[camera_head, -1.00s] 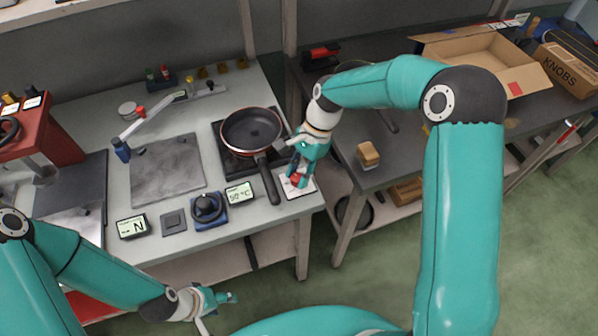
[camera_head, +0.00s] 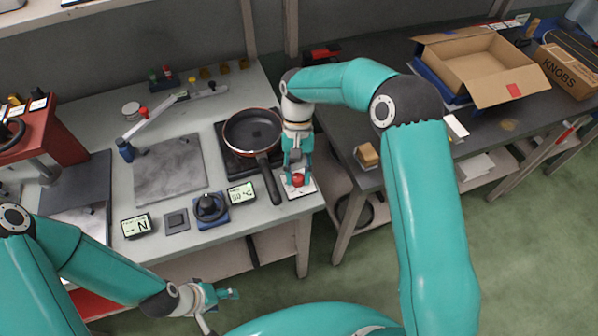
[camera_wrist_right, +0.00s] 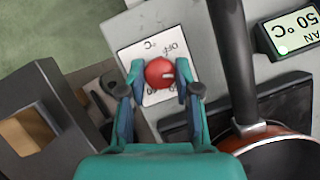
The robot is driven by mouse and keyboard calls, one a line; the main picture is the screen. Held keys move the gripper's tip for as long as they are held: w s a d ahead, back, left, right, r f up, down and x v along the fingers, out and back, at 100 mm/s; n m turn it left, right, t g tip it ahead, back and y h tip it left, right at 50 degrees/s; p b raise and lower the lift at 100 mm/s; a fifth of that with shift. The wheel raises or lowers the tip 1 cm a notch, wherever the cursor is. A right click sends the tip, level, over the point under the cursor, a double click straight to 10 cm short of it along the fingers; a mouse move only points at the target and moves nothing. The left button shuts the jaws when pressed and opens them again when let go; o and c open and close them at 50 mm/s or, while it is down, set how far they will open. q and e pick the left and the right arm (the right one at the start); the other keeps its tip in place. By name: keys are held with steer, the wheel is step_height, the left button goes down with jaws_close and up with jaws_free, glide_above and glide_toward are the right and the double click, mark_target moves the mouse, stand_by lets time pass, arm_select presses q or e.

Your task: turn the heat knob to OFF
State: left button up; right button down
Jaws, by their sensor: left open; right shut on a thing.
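The red heat knob (camera_head: 297,180) sits on a white label plate (camera_head: 307,190) at the table's front right corner. My right gripper (camera_head: 297,176) comes down from above and is shut on the knob, a finger on each side. The pan display (camera_wrist_right: 293,32) seems to read 50 °C. My left gripper (camera_head: 233,294) is open and empty in front of the table.
A black pan (camera_head: 252,131) stands on the burner close left of my right gripper, its handle (camera_head: 268,180) reaching towards the front edge. A blue-based black knob (camera_head: 209,208) and an "N" display (camera_head: 137,226) lie further left.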

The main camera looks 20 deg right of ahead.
steer(key=n+h, duration=0.1)
steer(key=n, duration=0.2)
steer(key=n+h, duration=0.1)
steer(key=n, duration=0.2)
steer(key=shift+w+a+n+h, duration=0.1)
steer(key=shift+a+n+h, duration=0.1)
steer(key=shift+n+h, duration=0.1)
steer(key=n+h, duration=0.1)
steer(key=n, duration=0.2)
steer(key=n+t+h+b, duration=0.1)
steer(key=n, duration=0.2)
steer(key=shift+r+n+t, duration=0.1)
steer(key=shift+n+t, duration=0.2)
steer(key=c, duration=0.8)
jaws_free()
steer(key=shift+a, duration=0.1)
steer(key=v, duration=1.1)
steer(key=shift+w+a+r, duration=0.15)
steer(key=shift+a+r, duration=0.05)
steer(key=shift+r, duration=0.05)
steer(key=shift+d, duration=0.1)
